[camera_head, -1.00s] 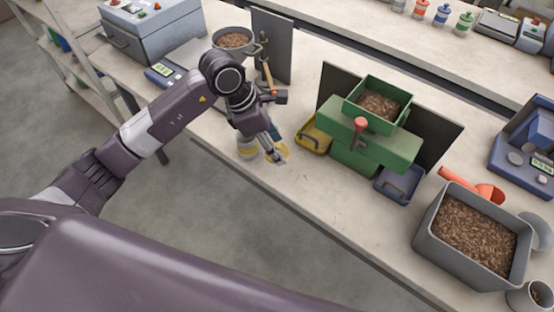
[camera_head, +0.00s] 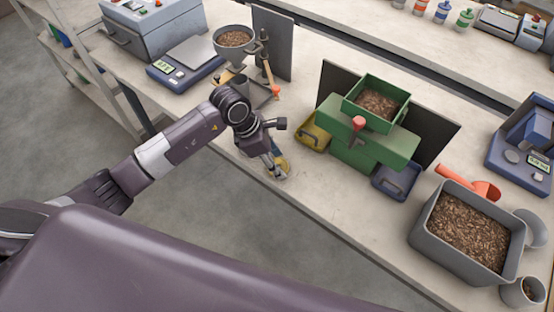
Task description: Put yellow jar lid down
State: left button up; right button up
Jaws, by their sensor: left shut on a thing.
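My left gripper (camera_head: 276,174) points down at the near edge of the bench. It is shut on the yellow jar lid (camera_head: 284,164), which shows as a small yellow patch beside the fingertips, low over the bench top. The fingers hide part of the lid, and I cannot tell whether it touches the bench. The jar is not visible now; my left arm and gripper cover the spot where it stood. My right gripper is not in view.
A green pellet splitter (camera_head: 371,143) stands right of the gripper, with a yellow tray (camera_head: 314,131) and a blue tray (camera_head: 396,181) beside it. A grey bin of pellets (camera_head: 466,232) is at right. A funnel stand (camera_head: 236,45) is behind. The bench front is clear between gripper and bin.

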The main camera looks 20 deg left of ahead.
pick_arm(q)
jog(key=o, duration=0.6)
jog(key=shift+c, duration=0.2)
jog(key=shift+o, duration=1.3)
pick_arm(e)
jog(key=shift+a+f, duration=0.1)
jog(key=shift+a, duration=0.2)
pick_arm(q)
jog(key=shift+a+r, duration=0.1)
jog(key=shift+r, duration=0.15)
jog(key=b+v, duration=0.2)
jog(key=v, duration=0.9)
jog(key=shift+r, duration=0.3)
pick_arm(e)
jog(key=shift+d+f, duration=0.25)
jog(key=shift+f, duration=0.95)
pick_arm(q)
jog(key=shift+s+a, duration=0.1)
